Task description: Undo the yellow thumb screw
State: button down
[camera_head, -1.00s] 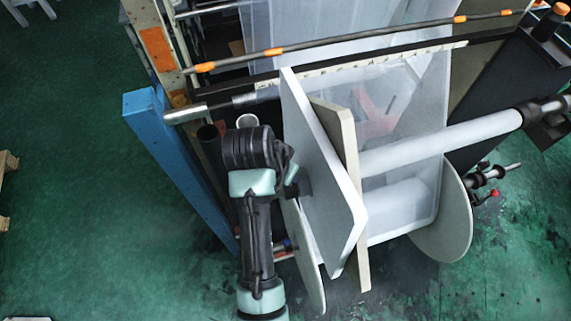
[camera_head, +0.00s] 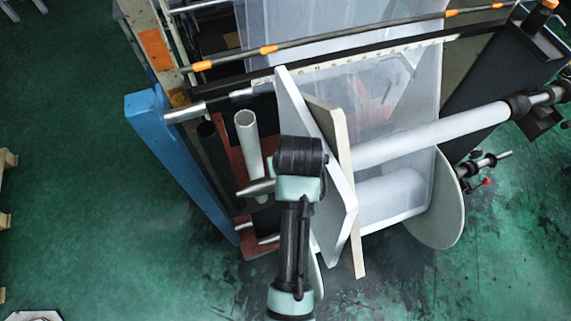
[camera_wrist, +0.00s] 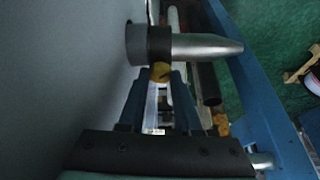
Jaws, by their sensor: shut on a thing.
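The yellow thumb screw (camera_wrist: 160,72) shows in the wrist view, under the dark grey collar (camera_wrist: 148,44) of a silver shaft with a tapered end (camera_wrist: 207,47). My gripper (camera_wrist: 162,79) has its two blue fingers on either side of the screw and is shut on it. The screw's lower part is hidden between the fingers. In the head view the tapered shaft end (camera_head: 257,187) sticks out left of my arm. The screw and my fingers are hidden there behind my arm.
A large pale board (camera_head: 318,165) stands close right of my arm, and its grey face (camera_wrist: 60,70) fills the left of the wrist view. A blue frame post (camera_head: 180,165) and a white tube (camera_head: 248,140) are to the left. Green floor (camera_head: 70,180) is open farther left.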

jog(key=shift+n, duration=0.3)
jog(key=c, duration=0.6)
grip_release()
jog(key=shift+r, duration=0.1)
jog(key=v, duration=1.3)
jog(key=shift+d, duration=0.15)
